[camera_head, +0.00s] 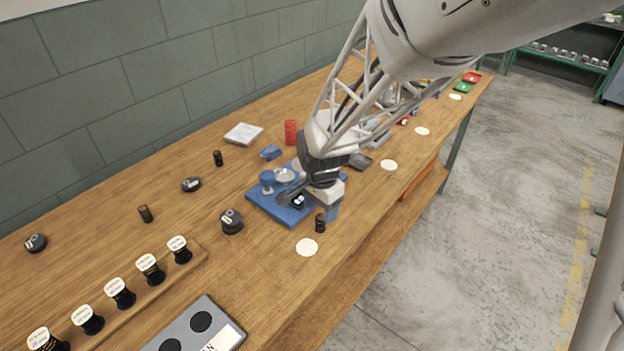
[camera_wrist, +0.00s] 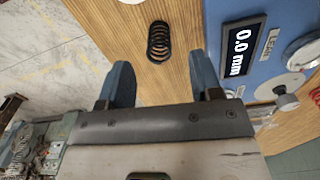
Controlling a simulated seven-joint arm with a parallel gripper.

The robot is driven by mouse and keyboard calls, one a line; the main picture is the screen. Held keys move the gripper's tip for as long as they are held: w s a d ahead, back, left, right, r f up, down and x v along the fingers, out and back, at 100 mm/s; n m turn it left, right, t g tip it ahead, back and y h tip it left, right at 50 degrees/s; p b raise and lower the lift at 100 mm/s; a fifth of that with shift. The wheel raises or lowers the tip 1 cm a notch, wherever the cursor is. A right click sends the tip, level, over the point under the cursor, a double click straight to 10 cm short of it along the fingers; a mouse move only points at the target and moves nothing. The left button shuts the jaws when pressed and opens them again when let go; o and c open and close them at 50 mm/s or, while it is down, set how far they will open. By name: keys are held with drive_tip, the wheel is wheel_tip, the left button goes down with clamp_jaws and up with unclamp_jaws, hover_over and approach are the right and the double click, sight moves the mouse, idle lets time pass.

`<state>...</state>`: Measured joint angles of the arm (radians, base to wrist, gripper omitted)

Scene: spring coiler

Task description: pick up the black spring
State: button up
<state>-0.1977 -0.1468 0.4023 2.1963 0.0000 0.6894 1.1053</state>
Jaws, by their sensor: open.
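A small black spring (camera_head: 320,223) stands on the wooden bench near its front edge, beside a blue machine base. In the wrist view the black spring (camera_wrist: 159,42) shows as a dark open coil, ahead of and roughly centred between the two blue fingers. My gripper (camera_head: 333,208) is low over the bench, close to the spring, at the front side of the blue machine (camera_head: 262,203). In the wrist view my gripper (camera_wrist: 160,72) is open, with fingers spread wide and nothing between them. The spring appears untouched.
The blue machine with its 0.0 mm display (camera_wrist: 241,48) is close at the right in the wrist view. A white disc (camera_head: 306,247) lies nearby. Other black springs (camera_head: 218,158) (camera_head: 145,213), a red spring (camera_head: 290,133) and a rack of labelled spools (camera_head: 120,292) stand further off.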

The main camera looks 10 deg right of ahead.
sight(320, 217)
drive_tip(key=shift+f, duration=2.6)
drive_tip(key=c, duration=1)
drive_tip(key=shift+r, duration=0.2)
drive_tip(key=shift+r, duration=0.9)
drive_tip(key=shift+s+r, duration=0.35)
drive_tip(key=shift+r, duration=0.4)
drive_tip(key=s+d, duration=0.1)
drive_tip(key=s, duration=0.4)
drive_tip(key=s+d+r, duration=0.1)
drive_tip(key=s, duration=0.4)
drive_tip(key=s+d, duration=0.1)
drive_tip(key=s, duration=0.4)
drive_tip(key=shift+r, duration=0.15)
